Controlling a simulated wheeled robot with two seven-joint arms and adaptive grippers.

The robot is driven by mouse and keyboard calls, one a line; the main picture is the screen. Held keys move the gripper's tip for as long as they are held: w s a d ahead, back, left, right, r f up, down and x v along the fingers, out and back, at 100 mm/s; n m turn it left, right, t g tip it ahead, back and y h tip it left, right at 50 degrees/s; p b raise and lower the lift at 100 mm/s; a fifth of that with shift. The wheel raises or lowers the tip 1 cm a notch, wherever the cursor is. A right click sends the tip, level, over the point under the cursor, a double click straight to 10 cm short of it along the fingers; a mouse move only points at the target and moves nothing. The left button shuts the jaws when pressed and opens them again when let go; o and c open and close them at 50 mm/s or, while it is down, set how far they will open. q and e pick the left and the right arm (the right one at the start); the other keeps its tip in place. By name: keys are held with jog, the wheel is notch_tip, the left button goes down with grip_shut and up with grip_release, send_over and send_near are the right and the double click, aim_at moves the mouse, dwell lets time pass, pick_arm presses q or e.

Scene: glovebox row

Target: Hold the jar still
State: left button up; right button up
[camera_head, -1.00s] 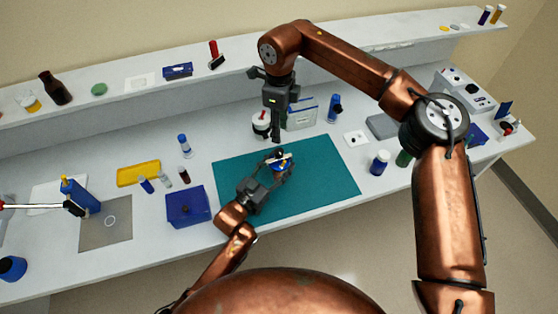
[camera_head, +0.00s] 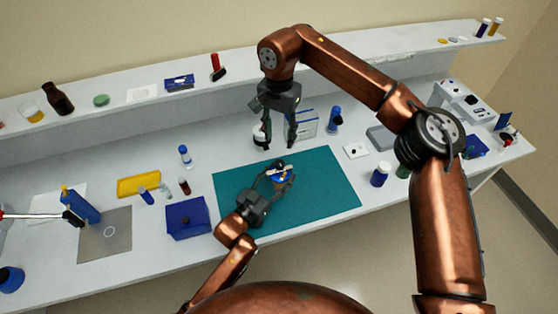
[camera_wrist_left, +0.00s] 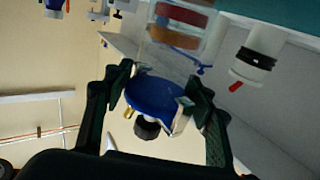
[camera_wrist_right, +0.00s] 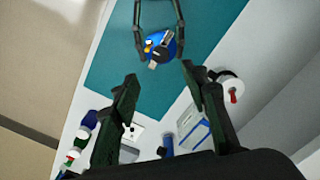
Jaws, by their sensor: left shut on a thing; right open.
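The jar (camera_head: 283,182) has a blue lid and is over the teal mat in the head view. My left gripper (camera_head: 281,179) is shut on it, one finger on each side. In the left wrist view, the blue lid (camera_wrist_left: 152,94) is between the fingers, with a black knob, a white piece and a yellow bit on it; clear walls with red and orange contents show beyond. My right gripper (camera_head: 278,144) is open and empty, above and behind the jar. In the right wrist view, the lid (camera_wrist_right: 163,48) is beyond my open fingers. Whether the jar touches the mat is unclear.
A white container (camera_wrist_right: 229,87) with a red tip stands just behind the mat (camera_head: 328,185). A blue box (camera_head: 187,218) is left of the mat, a blue-capped bottle (camera_head: 380,175) right of it. A raised shelf runs along the back. The mat's right half is clear.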

aim_at(279, 164)
notch_tip(279, 164, down, 12)
jog(key=shift+r, duration=0.1)
dwell(0.5)
jog(key=shift+c, duration=0.7)
grip_shut()
